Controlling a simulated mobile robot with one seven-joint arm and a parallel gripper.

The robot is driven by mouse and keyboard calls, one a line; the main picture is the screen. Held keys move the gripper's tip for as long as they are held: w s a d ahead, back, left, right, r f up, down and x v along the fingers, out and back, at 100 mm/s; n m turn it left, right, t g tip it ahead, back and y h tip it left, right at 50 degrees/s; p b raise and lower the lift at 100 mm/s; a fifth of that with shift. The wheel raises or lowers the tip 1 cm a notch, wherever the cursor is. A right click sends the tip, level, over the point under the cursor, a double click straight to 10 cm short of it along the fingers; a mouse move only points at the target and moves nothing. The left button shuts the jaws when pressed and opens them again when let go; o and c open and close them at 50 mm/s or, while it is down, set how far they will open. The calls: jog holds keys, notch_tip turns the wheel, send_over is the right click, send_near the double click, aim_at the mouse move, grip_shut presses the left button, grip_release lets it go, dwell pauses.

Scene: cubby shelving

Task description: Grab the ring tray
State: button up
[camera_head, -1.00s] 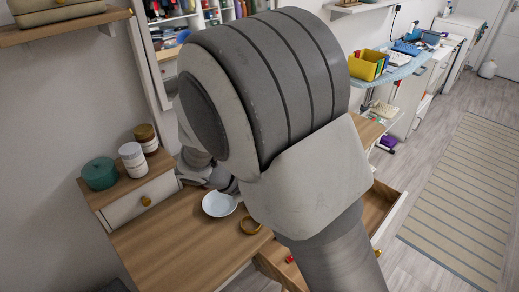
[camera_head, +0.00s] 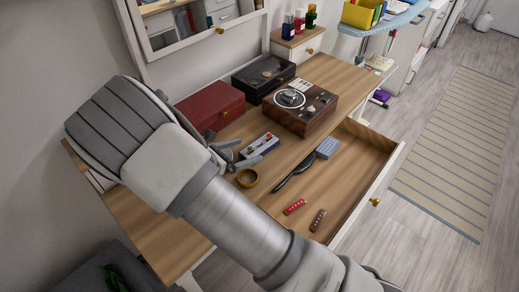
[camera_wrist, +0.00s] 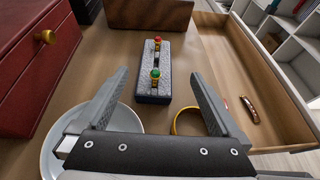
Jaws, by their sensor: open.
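The ring tray (camera_wrist: 152,88) is a small grey padded block on the wooden desk, holding a ring with a red stone and one with a green stone. It also shows in the head view (camera_head: 260,146), just right of my gripper (camera_head: 240,153). In the wrist view my gripper (camera_wrist: 158,78) is open, its two fingers pointing towards the tray on either side of its near end. Nothing is held between them. The picture does not clearly show the height of the fingers above the desk.
A red box (camera_head: 210,105), black case (camera_head: 263,78) and record player (camera_head: 300,108) stand behind. The open drawer (camera_head: 352,165) juts out at right, holding small items.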

aim_at(262, 144)
jog(key=x, duration=0.2)
jog(key=b+x, duration=0.1)
jog(key=x, duration=0.5)
jog(key=shift+w+a+f, duration=0.1)
jog(key=shift+w+f, duration=0.05)
jog(key=shift+w, duration=0.25)
grip_shut()
